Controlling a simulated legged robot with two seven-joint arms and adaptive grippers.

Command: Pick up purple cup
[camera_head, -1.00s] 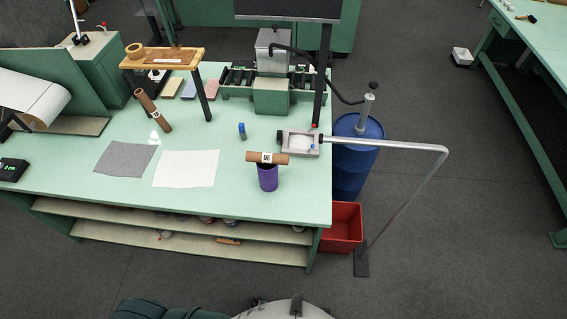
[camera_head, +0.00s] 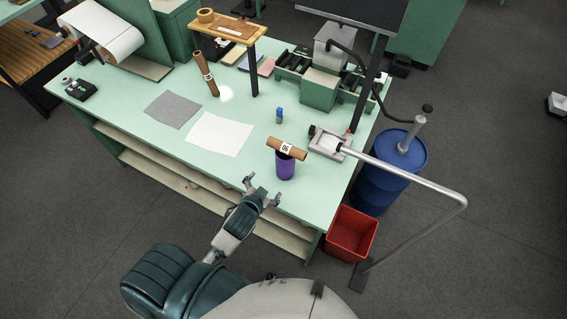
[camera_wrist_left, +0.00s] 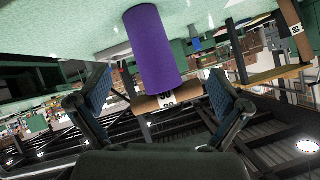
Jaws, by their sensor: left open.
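The purple cup (camera_head: 285,168) stands upright on the green table near its front right edge. A brown cardboard tube (camera_head: 287,149) with a white label lies across its top. My left gripper (camera_head: 262,188) is open and empty at the table's front edge, in front of the cup and to its left, apart from it. In the left wrist view the picture is upside down; the cup (camera_wrist_left: 153,45) shows ahead, between and beyond the open fingers (camera_wrist_left: 155,98), with the tube (camera_wrist_left: 166,101) by its rim. My right gripper is not in view.
A metal tray (camera_head: 325,146) with a long bent pipe (camera_head: 430,182) is to the right. White (camera_head: 218,134) and grey (camera_head: 173,109) sheets lie to the left. A red bin (camera_head: 350,234) and blue drum (camera_head: 385,178) stand beside the table.

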